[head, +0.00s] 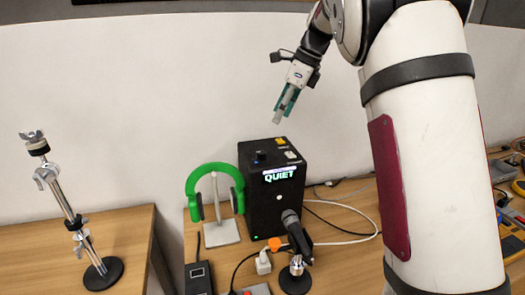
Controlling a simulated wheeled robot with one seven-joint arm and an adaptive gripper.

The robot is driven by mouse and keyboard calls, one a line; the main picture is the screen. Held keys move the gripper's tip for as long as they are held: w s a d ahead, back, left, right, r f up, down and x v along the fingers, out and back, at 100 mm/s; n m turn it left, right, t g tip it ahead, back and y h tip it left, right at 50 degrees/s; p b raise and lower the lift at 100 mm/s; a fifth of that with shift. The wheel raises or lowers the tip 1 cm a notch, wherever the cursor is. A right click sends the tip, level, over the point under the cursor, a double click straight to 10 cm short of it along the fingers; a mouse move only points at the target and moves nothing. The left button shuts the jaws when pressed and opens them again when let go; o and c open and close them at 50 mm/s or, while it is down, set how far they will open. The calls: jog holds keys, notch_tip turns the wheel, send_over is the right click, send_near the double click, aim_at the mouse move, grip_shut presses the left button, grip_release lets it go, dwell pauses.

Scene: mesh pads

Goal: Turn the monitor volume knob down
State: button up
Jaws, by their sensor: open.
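A black monitor box (270,203) stands on the wooden table against the wall, with a lit label reading "QUIET" on its front. A dark round knob (261,156) sits on the left of its top face. A yellow piece and a pale piece lie on the top right of the box. My gripper (279,118) is above the box, pointing down, open and empty, and apart from the knob. The knob's pointer or setting is too small to tell.
Green headphones (212,170) hang on a stand left of the box. A microphone (297,238) on a round base stands in front. A chrome stand (73,215) is on the left table, past a gap. Cables run right of the box.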

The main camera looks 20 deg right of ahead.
aim_at(262, 152)
jog(key=p+x, duration=0.2)
jog(key=x, duration=1.1)
jog(key=shift+f, duration=0.35)
jog(key=shift+c, duration=0.2)
grip_shut()
